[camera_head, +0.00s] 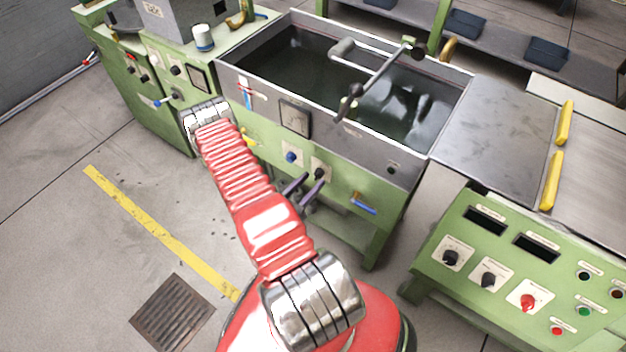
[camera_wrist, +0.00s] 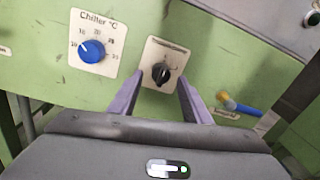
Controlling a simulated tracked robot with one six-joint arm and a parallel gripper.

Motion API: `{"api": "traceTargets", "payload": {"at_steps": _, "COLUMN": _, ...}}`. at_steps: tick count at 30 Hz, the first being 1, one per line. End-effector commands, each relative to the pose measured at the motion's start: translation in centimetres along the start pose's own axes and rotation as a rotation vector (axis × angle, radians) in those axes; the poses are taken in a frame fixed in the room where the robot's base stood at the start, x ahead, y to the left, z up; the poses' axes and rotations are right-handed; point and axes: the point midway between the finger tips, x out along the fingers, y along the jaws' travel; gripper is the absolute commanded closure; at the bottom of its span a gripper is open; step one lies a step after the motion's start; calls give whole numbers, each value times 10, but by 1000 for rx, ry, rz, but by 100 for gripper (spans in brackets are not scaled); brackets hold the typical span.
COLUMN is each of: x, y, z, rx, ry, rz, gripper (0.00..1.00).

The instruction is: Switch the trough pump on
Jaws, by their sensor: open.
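The water trough (camera_head: 250,88) has a green front panel with a black rotary knob on a pale plate (camera_head: 322,166). In the wrist view the black knob (camera_wrist: 160,73) is in the middle of its plate, its grip roughly upright. The plate's label is too small to read, so I cannot confirm that it is the pump switch. My gripper (camera_head: 314,180) is open, its two purple fingers pointing at this plate. In the wrist view my gripper (camera_wrist: 162,80) has one finger on each side of the knob, with visible gaps; contact is not seen.
A blue chiller dial (camera_wrist: 92,51) is left of the knob. A blue-handled valve (camera_wrist: 240,106) is to its right. A control cabinet (camera_head: 430,258) with knobs and buttons stands at the right. A crank arm (camera_head: 380,75) crosses the trough. The floor at left is mostly clear.

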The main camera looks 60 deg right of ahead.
Motion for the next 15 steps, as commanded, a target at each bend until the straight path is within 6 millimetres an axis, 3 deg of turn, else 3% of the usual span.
{"api": "traceTargets", "payload": {"at_steps": 6, "x": 16, "y": -1, "z": 0, "rx": 1, "ry": 0, "rz": -1, "gripper": 56}}
{"api": "traceTargets", "payload": {"at_steps": 15, "x": 19, "y": 0, "z": 0, "rx": 0, "ry": -1, "rz": 0, "gripper": 56}}
